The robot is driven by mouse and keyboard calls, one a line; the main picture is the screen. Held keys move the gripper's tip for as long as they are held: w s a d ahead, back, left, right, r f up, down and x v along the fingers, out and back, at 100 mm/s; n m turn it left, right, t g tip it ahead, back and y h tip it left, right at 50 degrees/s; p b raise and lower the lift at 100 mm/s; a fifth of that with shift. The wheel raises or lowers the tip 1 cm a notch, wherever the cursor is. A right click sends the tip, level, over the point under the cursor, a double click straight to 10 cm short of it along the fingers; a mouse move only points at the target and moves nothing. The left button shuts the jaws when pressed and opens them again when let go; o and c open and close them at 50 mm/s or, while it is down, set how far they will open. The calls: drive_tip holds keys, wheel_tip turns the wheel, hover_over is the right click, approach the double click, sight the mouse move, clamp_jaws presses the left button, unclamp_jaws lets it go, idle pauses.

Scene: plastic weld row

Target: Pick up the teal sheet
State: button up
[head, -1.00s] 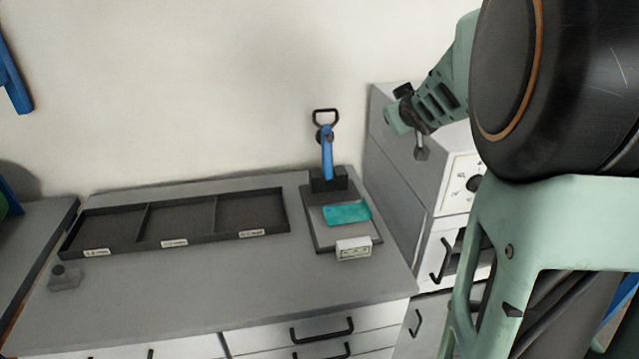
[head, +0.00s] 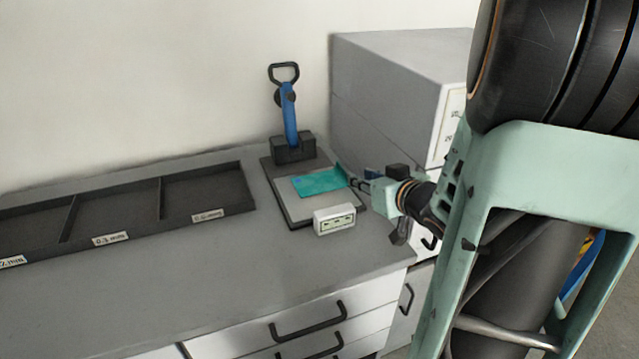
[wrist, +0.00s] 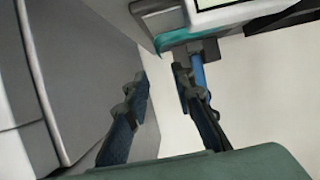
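The teal sheet (head: 318,182) lies on the light plate of a dark-based stand at the right end of the bench. Its right edge reaches toward my gripper (head: 352,182), which is at the sheet's right side, low over the bench end. In the wrist view, my gripper (wrist: 162,84) has its two fingers apart with pale wall showing between them. A teal strip of the sheet (wrist: 172,39) shows just beyond the fingertips, outside the gap. Whether a finger touches the sheet cannot be told.
A blue-handled lever tool (head: 289,115) stands behind the sheet. A small white display box (head: 334,219) sits in front of it. A grey cabinet (head: 385,95) rises close behind my gripper. A dark three-part tray (head: 160,195) lies to the left. The front bench top is clear.

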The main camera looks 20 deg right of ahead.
drive_tip(key=x, duration=0.3)
drive_tip(key=shift+w+f+b, duration=0.2)
drive_tip(key=shift+f+b, duration=0.05)
drive_tip(key=shift+b, duration=0.15)
drive_tip(key=b+x, duration=0.1)
drive_tip(key=x, duration=0.1)
drive_tip(key=b+x, duration=0.1)
drive_tip(key=x, duration=0.2)
drive_tip(key=shift+s+f, duration=0.1)
drive_tip(key=shift+f, duration=0.15)
drive_tip(key=shift+w, duration=0.25)
drive_tip(key=shift+c, duration=0.4)
clamp_jaws()
